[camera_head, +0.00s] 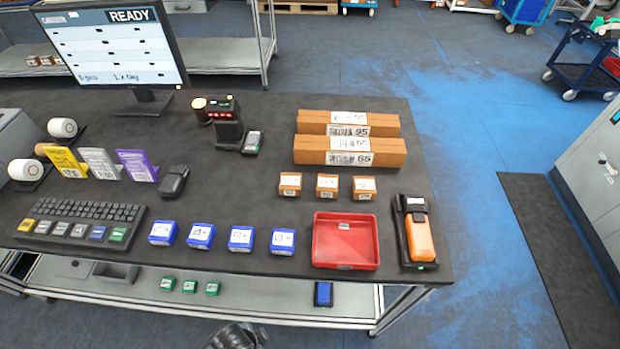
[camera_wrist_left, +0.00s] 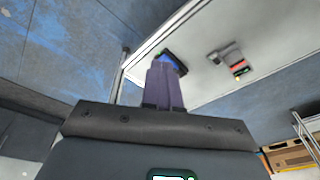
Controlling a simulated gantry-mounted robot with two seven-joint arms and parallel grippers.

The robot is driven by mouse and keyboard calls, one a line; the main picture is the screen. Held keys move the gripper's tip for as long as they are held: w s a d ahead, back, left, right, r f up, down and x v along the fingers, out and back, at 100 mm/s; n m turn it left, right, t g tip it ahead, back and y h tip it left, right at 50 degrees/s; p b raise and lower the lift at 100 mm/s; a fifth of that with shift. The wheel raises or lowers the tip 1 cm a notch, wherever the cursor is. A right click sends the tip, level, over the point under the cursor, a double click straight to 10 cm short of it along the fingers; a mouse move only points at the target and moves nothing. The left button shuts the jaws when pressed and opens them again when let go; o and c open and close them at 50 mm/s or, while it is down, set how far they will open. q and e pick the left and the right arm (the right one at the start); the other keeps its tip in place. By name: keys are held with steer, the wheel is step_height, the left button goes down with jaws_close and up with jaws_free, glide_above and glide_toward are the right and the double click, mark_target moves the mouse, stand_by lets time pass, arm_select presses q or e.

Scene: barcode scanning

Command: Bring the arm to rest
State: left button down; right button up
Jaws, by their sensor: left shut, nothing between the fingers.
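My left gripper (camera_wrist_left: 164,68) shows in the left wrist view with its two fingers together, pointing up the picture. Nothing is held between them. Behind the fingertips, a small blue-topped item on a pale shelf is partly hidden. A dark piece of what looks like my own arm (camera_head: 237,337) shows at the bottom edge of the head view, in front of the table; no fingers can be made out there. My right gripper is not seen. An orange handheld scanner (camera_head: 419,238) lies in a black holder at the table's front right corner.
The dark table (camera_head: 230,180) holds a red tray (camera_head: 319,243), several blue and orange boxes, two long cartons (camera_head: 350,152), a keyboard (camera_head: 82,221) and a monitor (camera_head: 115,45). A lower shelf (camera_head: 130,291) carries small green boxes and a blue one (camera_head: 323,294).

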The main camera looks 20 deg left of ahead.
arm_select(q)
steer(key=w+a+r+n+t+p, duration=0.1)
steer(key=a+r+n+p, duration=0.15)
steer(key=r+p, duration=2)
steer(key=w+a+r+n+t+p, duration=0.1)
steer(key=r+n+p, duration=0.2)
steer(key=r+p, duration=1.95)
step_height(320, 180, down, 68)
steer(key=b, duration=8.2)
steer(key=shift+d+y, duration=0.25)
steer(key=shift+y, duration=0.05)
steer(key=shift+s+r, duration=0.1)
steer(key=shift+r, duration=0.05)
